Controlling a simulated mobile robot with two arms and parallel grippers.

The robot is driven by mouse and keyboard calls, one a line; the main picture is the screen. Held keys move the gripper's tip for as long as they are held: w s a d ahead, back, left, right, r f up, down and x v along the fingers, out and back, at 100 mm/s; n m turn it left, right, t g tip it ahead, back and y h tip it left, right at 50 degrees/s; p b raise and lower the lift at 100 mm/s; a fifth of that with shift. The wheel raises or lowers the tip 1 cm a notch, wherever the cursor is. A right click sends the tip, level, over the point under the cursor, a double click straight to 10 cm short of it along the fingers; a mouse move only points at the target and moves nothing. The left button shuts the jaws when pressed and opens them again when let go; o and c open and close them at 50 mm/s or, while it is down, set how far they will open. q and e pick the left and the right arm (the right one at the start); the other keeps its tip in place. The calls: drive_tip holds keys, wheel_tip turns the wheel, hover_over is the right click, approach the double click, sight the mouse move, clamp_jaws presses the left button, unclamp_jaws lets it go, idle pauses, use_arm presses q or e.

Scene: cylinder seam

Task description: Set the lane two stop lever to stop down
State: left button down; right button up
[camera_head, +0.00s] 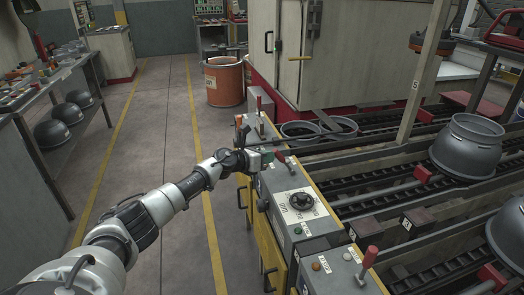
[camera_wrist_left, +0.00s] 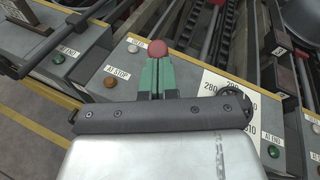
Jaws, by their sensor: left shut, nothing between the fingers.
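A stop lever with a red grip (camera_head: 280,156) stands on the middle console, right beside my left gripper (camera_head: 266,156). I cannot read a lane number on it. In the left wrist view, the green fingers of my left gripper (camera_wrist_left: 157,70) are closed together with nothing between them. A red knob (camera_wrist_left: 157,47) shows just past the fingertips; whether they touch it is unclear. The lever's lower part is hidden behind the fingers. Other red-gripped levers stand at the far console (camera_head: 258,102) and the near console (camera_head: 370,257). My right gripper is not in view.
The middle console (camera_head: 278,182) carries a black dial (camera_head: 301,201) and lamps. In the left wrist view an amber lamp (camera_wrist_left: 110,82) sits by an "AT STOP" label. Conveyor lanes with metal housings (camera_head: 468,147) lie to the right. The aisle floor at left is clear.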

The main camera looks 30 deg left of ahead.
use_arm(q)
drive_tip(key=w+d+r+m+g+y+p, duration=0.1)
drive_tip(key=w+d+r+g+y+p, duration=0.1)
drive_tip(key=p, duration=0.6)
drive_tip(key=w+d+r+g, duration=0.1)
drive_tip(key=w+d, duration=0.1)
drive_tip(key=w, duration=0.1)
drive_tip(key=shift+w+d+r+g, duration=0.15)
drive_tip(key=shift+d+r+g, duration=0.15)
drive_tip(key=shift+r, duration=0.1)
drive_tip(key=shift+r, duration=0.1)
